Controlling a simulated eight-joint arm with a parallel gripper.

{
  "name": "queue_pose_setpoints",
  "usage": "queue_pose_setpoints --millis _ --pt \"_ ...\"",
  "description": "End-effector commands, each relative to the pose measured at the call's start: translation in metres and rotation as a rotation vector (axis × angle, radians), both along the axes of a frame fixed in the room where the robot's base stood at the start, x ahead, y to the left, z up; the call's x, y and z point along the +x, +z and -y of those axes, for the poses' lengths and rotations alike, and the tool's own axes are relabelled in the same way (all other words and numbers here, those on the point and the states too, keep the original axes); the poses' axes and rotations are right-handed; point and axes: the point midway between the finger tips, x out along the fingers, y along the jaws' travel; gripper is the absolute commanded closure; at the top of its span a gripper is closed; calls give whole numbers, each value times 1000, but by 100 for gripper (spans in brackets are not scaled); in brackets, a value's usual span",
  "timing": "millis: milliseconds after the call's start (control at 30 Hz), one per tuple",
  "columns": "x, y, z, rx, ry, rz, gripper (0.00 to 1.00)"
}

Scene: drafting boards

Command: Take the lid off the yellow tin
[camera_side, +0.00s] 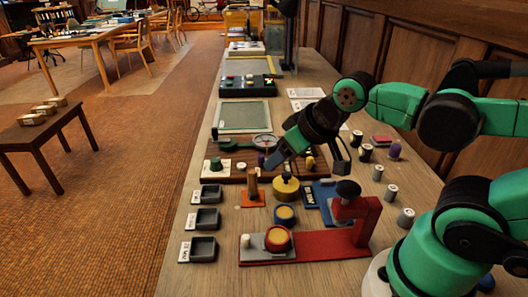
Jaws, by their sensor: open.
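A round yellow tin (286,190) stands near the middle of the long bench, with a small dark knob on top. Its top appears covered, but the seam of a lid is too small to make out. My gripper (308,162) hangs above and slightly to the right of the tin in the picture. Its jaws are spread apart and nothing shows between them. I see no contact between gripper and tin.
A blue round piece with a yellow top (284,214) sits just in front of the tin. An orange base with a wooden post (252,188) is left of it, and a blue board (325,194) is right. A red stand (366,222) rises front right. Grey trays (204,219) line the left edge.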

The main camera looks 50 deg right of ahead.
Motion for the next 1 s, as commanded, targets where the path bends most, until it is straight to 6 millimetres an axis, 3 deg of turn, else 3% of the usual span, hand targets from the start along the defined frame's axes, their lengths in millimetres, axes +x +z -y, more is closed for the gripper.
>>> queue_pose_setpoints --millis 67,233,267,567,767,1000 --pt "0 0 0 0 0 0 47" --pt "0 0 0 0 0 0 2" --pt "0 0 0 0 0 0 0" --pt "3 0 3 5 -17 -26 0" --pt "16 -6 21 36 -128 -207 0" --pt "33 -32 51 93 -296 -475 0"
